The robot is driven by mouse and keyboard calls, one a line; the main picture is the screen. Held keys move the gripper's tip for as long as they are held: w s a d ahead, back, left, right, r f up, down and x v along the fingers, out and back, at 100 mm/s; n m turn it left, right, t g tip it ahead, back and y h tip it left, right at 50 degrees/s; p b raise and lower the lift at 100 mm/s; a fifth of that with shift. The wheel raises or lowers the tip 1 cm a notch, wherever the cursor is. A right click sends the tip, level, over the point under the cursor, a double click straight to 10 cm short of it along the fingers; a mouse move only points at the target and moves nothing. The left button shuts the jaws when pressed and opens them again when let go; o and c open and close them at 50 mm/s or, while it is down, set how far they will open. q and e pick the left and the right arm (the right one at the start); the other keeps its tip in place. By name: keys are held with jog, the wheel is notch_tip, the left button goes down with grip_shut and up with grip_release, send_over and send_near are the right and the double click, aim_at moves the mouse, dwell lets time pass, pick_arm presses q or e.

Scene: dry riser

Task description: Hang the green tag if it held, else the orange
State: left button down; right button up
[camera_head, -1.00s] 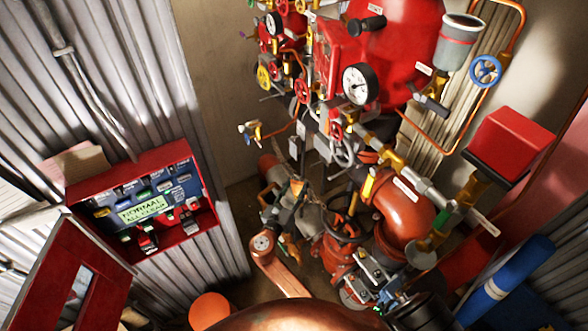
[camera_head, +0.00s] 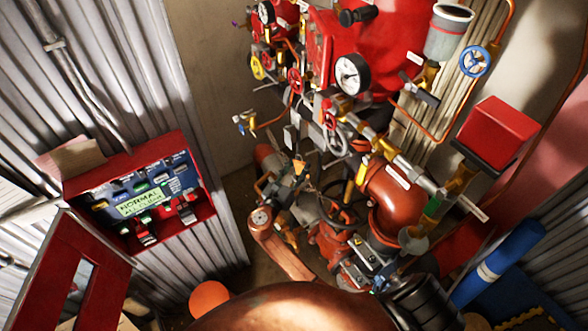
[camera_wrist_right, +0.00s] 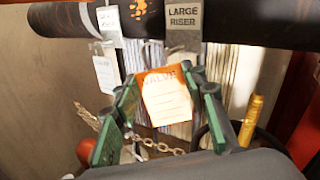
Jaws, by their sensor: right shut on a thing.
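In the right wrist view, my right gripper (camera_wrist_right: 170,115) has its green-padded fingers on either side of an orange and white tag (camera_wrist_right: 167,97) and is shut on it. The print at the tag's top seems to read "VALVE"; the rest is too small to read. A chain (camera_wrist_right: 160,147) shows below the tag. I cannot make out a green tag for certain. My left gripper is out of view.
A dark pipe (camera_wrist_right: 255,22) with a "LARGE RISER" label (camera_wrist_right: 184,28) crosses beyond the gripper, a pale tag (camera_wrist_right: 104,72) hanging left. A red cabinet panel (camera_head: 142,204) reads "NORMAL ALL CLEAR". A gauge (camera_head: 351,75), valves and pipes crowd the middle.

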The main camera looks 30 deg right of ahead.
jog(key=shift+w+d+f+b, duration=0.1)
jog(key=shift+d+f, duration=0.1)
jog(key=shift+d, duration=0.75)
jog(key=shift+w+d+f+b, duration=0.1)
jog(key=shift+d+f, duration=0.05)
jog(key=shift+d, duration=0.75)
jog(key=shift+d+f+b, duration=0.1)
jog(key=shift+d+f, duration=0.1)
jog(key=shift+d, duration=0.75)
jog(key=o, duration=0.8)
jog(key=shift+o, duration=0.2)
jog(key=v, duration=1.2)
jog(key=shift+f, duration=0.1)
